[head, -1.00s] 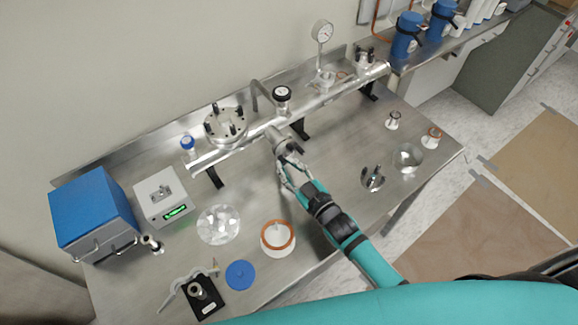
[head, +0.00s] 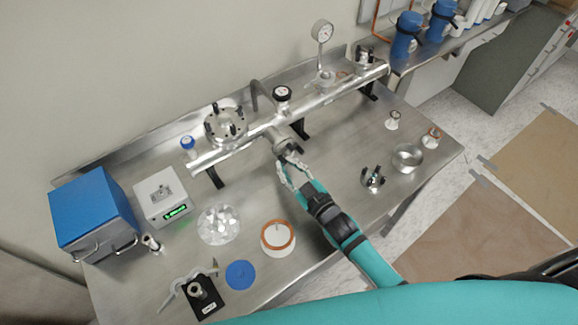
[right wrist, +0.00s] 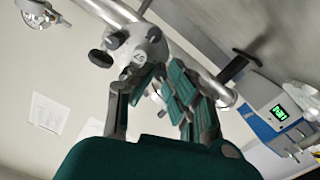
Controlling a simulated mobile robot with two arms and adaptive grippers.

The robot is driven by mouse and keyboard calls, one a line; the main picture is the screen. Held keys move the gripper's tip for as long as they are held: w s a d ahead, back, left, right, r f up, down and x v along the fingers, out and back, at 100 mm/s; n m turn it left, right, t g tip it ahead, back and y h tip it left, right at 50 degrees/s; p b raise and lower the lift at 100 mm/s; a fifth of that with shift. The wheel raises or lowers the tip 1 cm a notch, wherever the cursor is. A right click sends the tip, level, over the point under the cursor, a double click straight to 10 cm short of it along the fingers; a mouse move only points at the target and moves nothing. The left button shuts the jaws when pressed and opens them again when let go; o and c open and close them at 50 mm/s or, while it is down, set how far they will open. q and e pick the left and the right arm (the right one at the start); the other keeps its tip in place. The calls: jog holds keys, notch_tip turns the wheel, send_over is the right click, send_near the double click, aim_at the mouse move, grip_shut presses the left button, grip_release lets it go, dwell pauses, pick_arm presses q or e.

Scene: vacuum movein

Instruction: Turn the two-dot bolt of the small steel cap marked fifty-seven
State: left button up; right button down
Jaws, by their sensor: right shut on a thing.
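The small steel cap (head: 285,146) sits on the end of the short branch at the front of the long steel pipe. In the right wrist view the cap (right wrist: 128,52) shows its round face and dark bolt knobs around its rim. I cannot read the cap's number or the dots on the bolts. My right gripper (head: 288,165) is at the cap's front lower side, and it also shows in the right wrist view (right wrist: 155,80). Its fingers are closed around a bolt, which they mostly hide. My left gripper is not in view.
A green-lit box (head: 162,197), a blue box (head: 92,210), and small parts stand around.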

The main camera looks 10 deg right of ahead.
jog(key=shift+s+f, duration=0.1)
dwell(0.4)
jog(key=c, duration=1.3)
grip_release()
jog(key=v, duration=1.2)
jog(key=shift+a, duration=0.15)
